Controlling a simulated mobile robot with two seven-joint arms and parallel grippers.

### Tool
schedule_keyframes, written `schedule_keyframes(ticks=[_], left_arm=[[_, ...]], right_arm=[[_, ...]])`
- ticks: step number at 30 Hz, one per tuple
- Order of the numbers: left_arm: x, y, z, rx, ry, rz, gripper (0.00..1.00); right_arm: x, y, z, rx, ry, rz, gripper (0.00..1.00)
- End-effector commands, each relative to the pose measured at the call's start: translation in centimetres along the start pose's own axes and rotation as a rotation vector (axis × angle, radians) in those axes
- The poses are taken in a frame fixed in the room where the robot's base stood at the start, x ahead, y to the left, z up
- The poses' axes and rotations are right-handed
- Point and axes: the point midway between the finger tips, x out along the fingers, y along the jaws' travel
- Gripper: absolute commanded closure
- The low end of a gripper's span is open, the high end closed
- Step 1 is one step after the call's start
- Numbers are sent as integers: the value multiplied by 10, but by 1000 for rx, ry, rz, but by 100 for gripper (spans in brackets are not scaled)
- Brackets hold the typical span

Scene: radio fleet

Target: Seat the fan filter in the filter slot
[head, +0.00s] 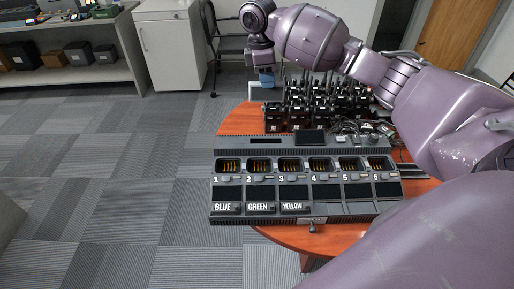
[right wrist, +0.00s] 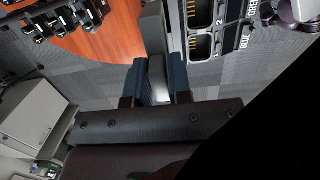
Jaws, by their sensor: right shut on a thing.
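My right gripper (head: 266,79) is above the back left edge of the table, beyond the charger, pointing down. In the right wrist view its two dark blue fingers (right wrist: 156,82) are shut on a grey slab, which seems to be the fan filter (right wrist: 153,32). The slab sticks out past the fingertips; its lower part is between them. The filter slot seems to be the narrow dark opening (head: 265,140) in the back left top of the black charger (head: 228,166). The held slab is apart from it. My left gripper is out of view.
The charger has several numbered bays and BLUE, GREEN and YELLOW labels. Several black radios (head: 308,105) stand close together behind it, near my right gripper. Tangled cables (head: 350,127) lie right of them. The round wooden table (head: 236,122) has bare room at its left.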

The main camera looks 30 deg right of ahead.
Motion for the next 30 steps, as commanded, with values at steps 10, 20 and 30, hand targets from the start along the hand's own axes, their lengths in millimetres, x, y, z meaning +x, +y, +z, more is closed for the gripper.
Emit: schedule_keyframes(ticks=[10,20,30], left_arm=[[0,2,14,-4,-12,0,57],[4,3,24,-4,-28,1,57],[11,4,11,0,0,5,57]], right_arm=[[64,-1,-9,-12,-4,-3,100],[128,-1,-18,-12,-2,-2,100],[150,-1,-22,-12,-2,0,100]])
